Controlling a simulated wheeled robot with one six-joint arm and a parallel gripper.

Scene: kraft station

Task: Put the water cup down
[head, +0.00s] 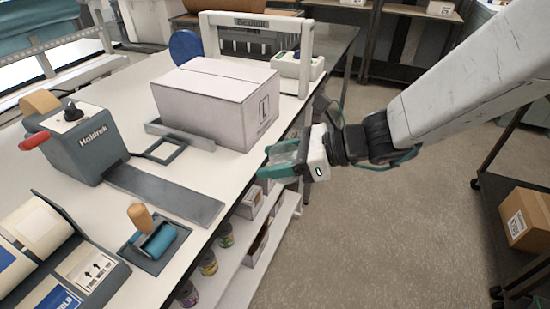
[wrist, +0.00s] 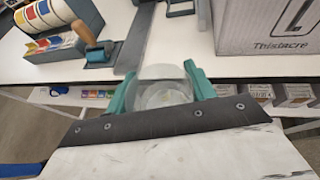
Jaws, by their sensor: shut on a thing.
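My gripper (head: 283,158) is at the right edge of the white table (head: 232,172), beside the large white box. In the wrist view, my gripper (wrist: 158,82) has its teal fingers shut on a clear, whitish water cup (wrist: 163,94). The cup sits between the two fingers, and its lower part is partly hidden by the gripper's dark edge. In the head view I cannot make out the cup clearly against the teal fingers. The wrist view shows the table's front edge just beyond the cup.
The white box (head: 205,105) fills the table beside my gripper. A grey tape dispenser (head: 82,145), a roller with a wooden handle (head: 153,240) and a label holder (head: 75,262) stand farther left. Shelves with several cans (head: 208,264) are below the tabletop. A dark cart carries a cardboard box (head: 527,218) at right.

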